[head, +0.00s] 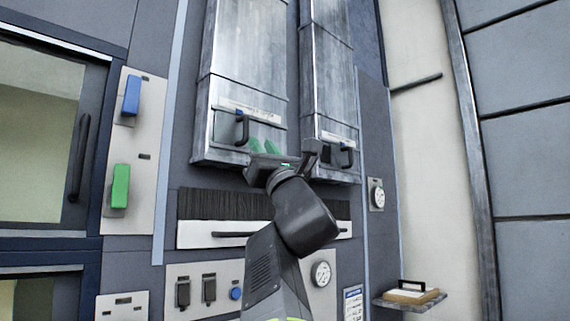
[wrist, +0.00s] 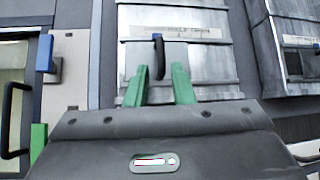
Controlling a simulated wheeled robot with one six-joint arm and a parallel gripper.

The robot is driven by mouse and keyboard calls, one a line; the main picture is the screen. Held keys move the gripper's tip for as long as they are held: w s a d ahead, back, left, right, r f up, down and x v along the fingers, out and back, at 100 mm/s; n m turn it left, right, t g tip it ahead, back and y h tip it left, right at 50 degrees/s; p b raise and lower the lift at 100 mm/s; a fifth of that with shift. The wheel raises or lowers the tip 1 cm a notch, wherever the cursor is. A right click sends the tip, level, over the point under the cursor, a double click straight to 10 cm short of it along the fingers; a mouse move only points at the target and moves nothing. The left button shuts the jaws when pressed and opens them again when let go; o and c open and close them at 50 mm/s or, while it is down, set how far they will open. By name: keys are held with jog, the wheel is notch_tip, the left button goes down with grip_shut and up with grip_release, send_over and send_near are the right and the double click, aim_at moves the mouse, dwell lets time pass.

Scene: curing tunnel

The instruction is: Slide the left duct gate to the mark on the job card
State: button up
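The left duct gate (head: 225,133) is a plate at the lower end of the left metal duct, with a black handle (head: 243,128) and a pale printed scale strip (head: 250,110) above it. My gripper (head: 264,145) is just below and right of that handle in the head view. In the wrist view its two green fingers (wrist: 160,72) stand apart, with the black handle (wrist: 158,55) upright beyond the gap. Nothing is between the fingers. A small printed card (head: 353,304) at the bottom may be the job card; its text is too small to read.
The right duct (head: 329,75) has a similar black handle (head: 347,157). A blue lever (head: 131,96) and a green lever (head: 120,186) sit on a panel at left. A black brush strip (head: 225,204) runs below the ducts. A small shelf (head: 425,304) juts out at lower right.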

aim_at(247, 122)
jog(key=p+x, duration=0.7)
jog(key=x, duration=0.6)
jog(key=shift+a, duration=0.1)
jog(key=shift+c, duration=0.2)
grip_shut()
